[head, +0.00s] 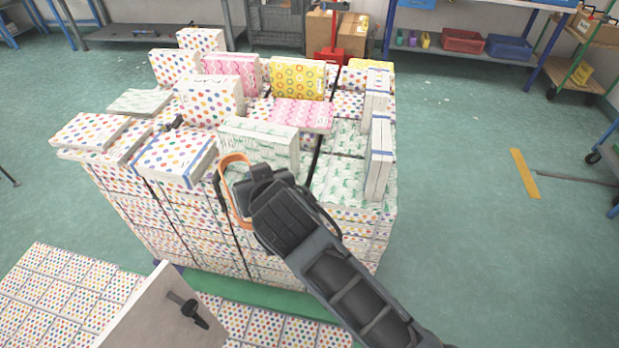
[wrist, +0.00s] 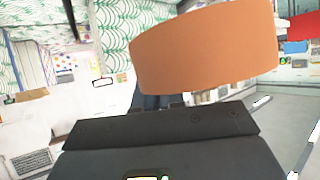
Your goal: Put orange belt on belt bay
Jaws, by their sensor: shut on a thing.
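The orange belt (head: 233,160) is a loop at the end of my gripper (head: 240,184) in the head view. In the wrist view the belt (wrist: 205,50) is a wide, tilted orange band just beyond the dark gripper (wrist: 160,112). My gripper is shut on the belt and holds it in front of the stack of patterned boxes. The exact grip point is hidden. I cannot tell which place is the belt bay.
The large stack of patterned boxes (head: 180,215) fills the middle, with loose boxes, such as a yellow one (head: 298,78), on top. A pale panel with a black handle (head: 165,305) stands at the lower left. Shelves (head: 470,42) line the back. Green floor (head: 470,230) is open at right.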

